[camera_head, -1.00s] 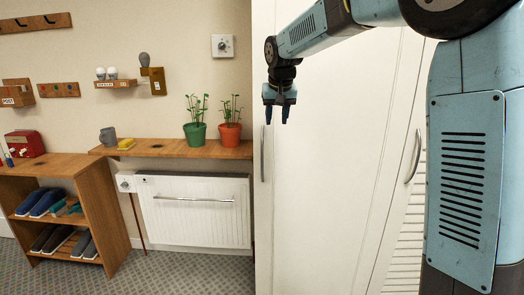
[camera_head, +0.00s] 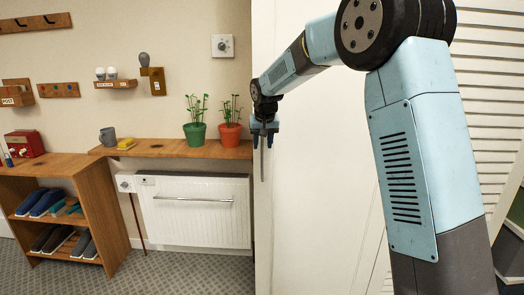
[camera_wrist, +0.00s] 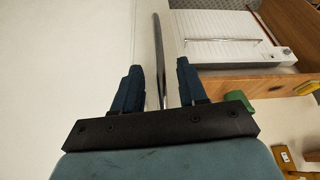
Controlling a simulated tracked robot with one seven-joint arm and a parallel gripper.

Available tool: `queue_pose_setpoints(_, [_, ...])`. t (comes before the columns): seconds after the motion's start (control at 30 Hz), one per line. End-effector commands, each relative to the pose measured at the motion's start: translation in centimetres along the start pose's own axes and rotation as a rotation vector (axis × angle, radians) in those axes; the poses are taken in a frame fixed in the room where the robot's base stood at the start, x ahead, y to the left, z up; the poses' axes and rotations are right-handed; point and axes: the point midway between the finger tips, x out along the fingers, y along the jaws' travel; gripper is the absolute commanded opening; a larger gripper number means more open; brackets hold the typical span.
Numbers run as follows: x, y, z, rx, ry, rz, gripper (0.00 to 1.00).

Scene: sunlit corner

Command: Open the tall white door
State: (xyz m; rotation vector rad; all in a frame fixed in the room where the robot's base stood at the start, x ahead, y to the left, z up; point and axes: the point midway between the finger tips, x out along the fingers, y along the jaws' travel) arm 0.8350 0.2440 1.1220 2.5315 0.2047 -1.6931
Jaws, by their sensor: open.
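The tall white door (camera_head: 312,160) stands right of the wall shelf in the head view and appears closed. Its slim vertical metal handle (camera_head: 262,165) is near its left edge. My gripper (camera_head: 264,140) is at the upper part of this handle, fingers pointing down in the picture. In the wrist view, my open gripper (camera_wrist: 158,80) has one finger on each side of the handle bar (camera_wrist: 157,45). Gaps show on both sides, so it is not clamped. The white door panel (camera_wrist: 75,50) fills the left of that view. My arm hides part of the door's right side.
Left of the door, a wooden shelf (camera_head: 165,149) carries a green pot (camera_head: 195,134) and an orange pot (camera_head: 230,133), close to my gripper. A white radiator (camera_head: 195,220) is below. A shoe rack (camera_head: 95,200) stands further left. Louvered panels (camera_head: 485,100) are at right.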

Motion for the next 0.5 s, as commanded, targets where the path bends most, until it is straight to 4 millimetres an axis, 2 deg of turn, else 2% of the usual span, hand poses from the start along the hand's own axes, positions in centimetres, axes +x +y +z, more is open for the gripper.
queue_pose_setpoints(0.03, [0.9,0.0,0.1,0.000,-0.003,0.001,0.42])
queue_pose_setpoints(0.2, [2.8,0.0,0.1,-0.001,-0.001,0.000,0.42])
queue_pose_setpoints(0.5, [3.9,0.0,0.0,-0.001,0.000,0.000,0.42])
